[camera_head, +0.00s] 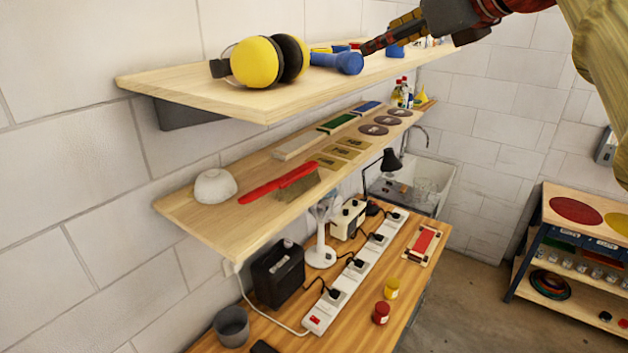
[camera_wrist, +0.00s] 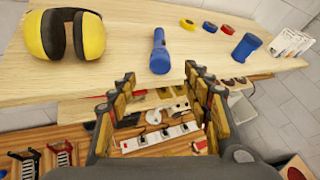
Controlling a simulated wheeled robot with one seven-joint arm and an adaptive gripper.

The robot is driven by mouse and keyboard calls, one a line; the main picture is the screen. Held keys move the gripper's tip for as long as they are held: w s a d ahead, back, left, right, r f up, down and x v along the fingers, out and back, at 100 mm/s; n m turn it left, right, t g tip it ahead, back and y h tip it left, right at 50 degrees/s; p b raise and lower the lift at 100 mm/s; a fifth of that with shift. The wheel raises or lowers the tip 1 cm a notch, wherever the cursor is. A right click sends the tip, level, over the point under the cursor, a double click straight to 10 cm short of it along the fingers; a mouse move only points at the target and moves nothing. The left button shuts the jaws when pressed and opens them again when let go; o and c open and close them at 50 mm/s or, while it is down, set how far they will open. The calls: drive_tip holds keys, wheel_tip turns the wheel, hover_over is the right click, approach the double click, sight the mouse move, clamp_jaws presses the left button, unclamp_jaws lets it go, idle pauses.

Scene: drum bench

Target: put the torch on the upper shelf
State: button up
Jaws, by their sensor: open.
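The blue torch (camera_head: 338,62) lies on the wooden upper shelf (camera_head: 190,85), just right of the yellow ear defenders. In the wrist view the torch (camera_wrist: 160,50) lies lengthwise on the bare wood of the upper shelf (camera_wrist: 125,35), its head towards me. My gripper (camera_head: 372,45) is near the torch on its right in the head view. In the wrist view my gripper (camera_wrist: 160,76) is open and empty. Its fingertips are short of the torch, which lies ahead of the gap between them, not inside it.
Yellow ear defenders (camera_wrist: 65,35) stand left of the torch. Tape rolls (camera_wrist: 209,28), a blue cup (camera_wrist: 246,47) and packets (camera_wrist: 290,43) lie to its right. A lower shelf (camera_head: 225,225) holds a bowl (camera_head: 215,186) and a red-handled brush (camera_head: 280,182). Bare shelf surrounds the torch.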

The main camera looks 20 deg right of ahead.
drive_tip(key=s+a+f+n+g, duration=0.1)
drive_tip(key=s+a+f+n, duration=0.1)
drive_tip(key=a+f+n, duration=0.45)
drive_tip(key=s+a+f+n+g, duration=0.1)
drive_tip(key=f+n+g, duration=0.15)
drive_tip(key=f, duration=0.65)
drive_tip(key=s+a+f+n+g, duration=0.1)
drive_tip(key=s+a+f+n, duration=0.1)
drive_tip(key=a+f+n, duration=0.4)
drive_tip(key=s+a+f+n+g, duration=0.1)
drive_tip(key=s+f+n, duration=0.3)
drive_tip(key=f, duration=0.4)
drive_tip(key=s+a+f+n+g, duration=0.1)
drive_tip(key=s+f+n, duration=0.3)
drive_tip(key=f+n, duration=0.3)
drive_tip(key=s+a+f+n+g, duration=0.1)
drive_tip(key=s+f+n, duration=0.3)
drive_tip(key=f, duration=0.6)
drive_tip(key=shift+s+n+g, duration=0.2)
drive_tip(key=shift+n+g, duration=0.15)
drive_tip(key=shift+n, duration=0.45)
wheel_tip(320, 180, down, 25)
drive_tip(key=b, duration=2.5)
